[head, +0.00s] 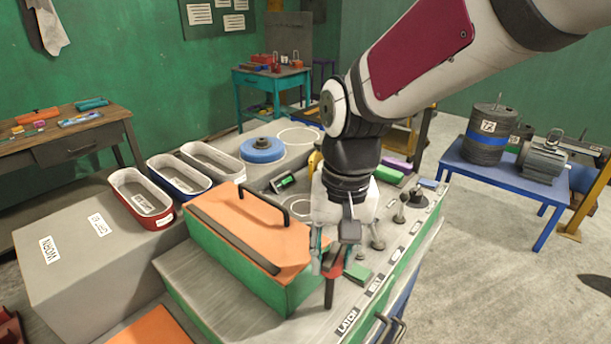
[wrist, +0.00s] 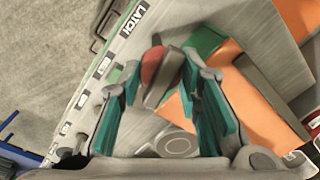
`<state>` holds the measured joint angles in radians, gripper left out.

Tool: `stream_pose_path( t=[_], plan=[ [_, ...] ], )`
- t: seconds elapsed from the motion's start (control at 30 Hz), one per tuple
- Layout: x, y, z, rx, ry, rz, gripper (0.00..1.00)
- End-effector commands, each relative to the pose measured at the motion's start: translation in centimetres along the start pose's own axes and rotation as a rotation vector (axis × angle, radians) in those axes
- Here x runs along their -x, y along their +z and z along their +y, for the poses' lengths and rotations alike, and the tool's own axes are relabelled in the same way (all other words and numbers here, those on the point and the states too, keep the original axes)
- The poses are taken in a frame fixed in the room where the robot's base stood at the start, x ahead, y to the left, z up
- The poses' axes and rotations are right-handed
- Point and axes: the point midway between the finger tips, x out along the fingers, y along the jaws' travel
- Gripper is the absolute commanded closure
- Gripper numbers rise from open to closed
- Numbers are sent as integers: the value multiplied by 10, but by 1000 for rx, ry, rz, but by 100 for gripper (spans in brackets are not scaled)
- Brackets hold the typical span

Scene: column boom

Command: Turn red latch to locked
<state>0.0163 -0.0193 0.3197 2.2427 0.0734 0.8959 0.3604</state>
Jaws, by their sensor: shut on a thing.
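The red latch (head: 334,271) is on the grey bench top near its front edge, beside the LATCH label (head: 347,321). A dark bar extends from its red part toward the front in the head view. My gripper (head: 331,262) points down over the latch and is shut on it. In the wrist view the red part of the latch (wrist: 151,64) and its grey bar lie between the teal fingertips of my gripper (wrist: 160,72). The fingers partly hide the latch in the head view, and I cannot read a locked mark.
A green box with an orange lid and black handle (head: 262,212) stands close left of my gripper. Several knobs and labels run along the bench edge to the right, including a dark knob (head: 418,198). Three oval trays and a blue disc (head: 262,150) sit farther back.

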Motion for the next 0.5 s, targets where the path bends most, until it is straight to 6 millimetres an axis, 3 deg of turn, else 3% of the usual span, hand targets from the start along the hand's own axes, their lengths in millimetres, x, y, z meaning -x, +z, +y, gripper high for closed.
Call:
stream_pose_path(
  t=[0.5],
  plan=[
    [1,2,-1,446,-1,-30,96]
  ],
)
